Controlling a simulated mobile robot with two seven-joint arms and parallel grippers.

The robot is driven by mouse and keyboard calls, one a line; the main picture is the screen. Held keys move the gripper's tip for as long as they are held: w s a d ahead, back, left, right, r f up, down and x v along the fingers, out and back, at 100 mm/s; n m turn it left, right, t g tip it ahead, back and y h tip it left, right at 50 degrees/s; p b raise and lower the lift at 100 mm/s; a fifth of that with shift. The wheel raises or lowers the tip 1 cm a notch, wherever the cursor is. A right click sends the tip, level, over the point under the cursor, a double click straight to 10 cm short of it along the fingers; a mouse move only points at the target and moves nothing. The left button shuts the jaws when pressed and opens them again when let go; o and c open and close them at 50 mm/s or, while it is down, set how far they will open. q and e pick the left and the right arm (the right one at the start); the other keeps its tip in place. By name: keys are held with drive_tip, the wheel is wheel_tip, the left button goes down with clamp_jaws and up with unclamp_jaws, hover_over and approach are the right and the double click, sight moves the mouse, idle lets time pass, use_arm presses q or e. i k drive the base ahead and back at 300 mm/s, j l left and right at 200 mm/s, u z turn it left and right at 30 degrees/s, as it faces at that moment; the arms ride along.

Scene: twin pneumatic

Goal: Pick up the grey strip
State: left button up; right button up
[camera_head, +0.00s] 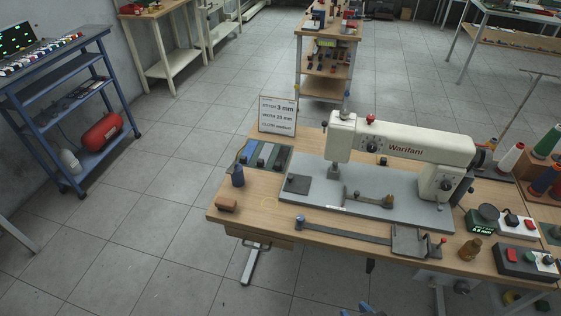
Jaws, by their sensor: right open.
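Several narrow fabric strips lie side by side at the left back of the sewing table (228,200), in blue, grey and dark tones. A grey strip (264,154) lies among them, flat and untouched; their exact shades are hard to tell at this size. My right gripper (364,310) shows only as small blue parts at the bottom edge, in front of the table and well apart from the strips. It is open, and most of it is cut off by the frame. My left gripper is out of view.
A cream sewing machine (400,146) stands on a grey plate. A sign (277,115) stands behind the strips. A long dark bar (345,231) lies along the front.

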sight(264, 157)
drive_tip(key=i+z, duration=0.35)
drive_tip(key=i, duration=0.25)
drive_tip(key=i+j+z, duration=0.4)
drive_tip(key=i, duration=0.15)
drive_tip(key=i+l, duration=0.05)
drive_tip(key=l, duration=0.05)
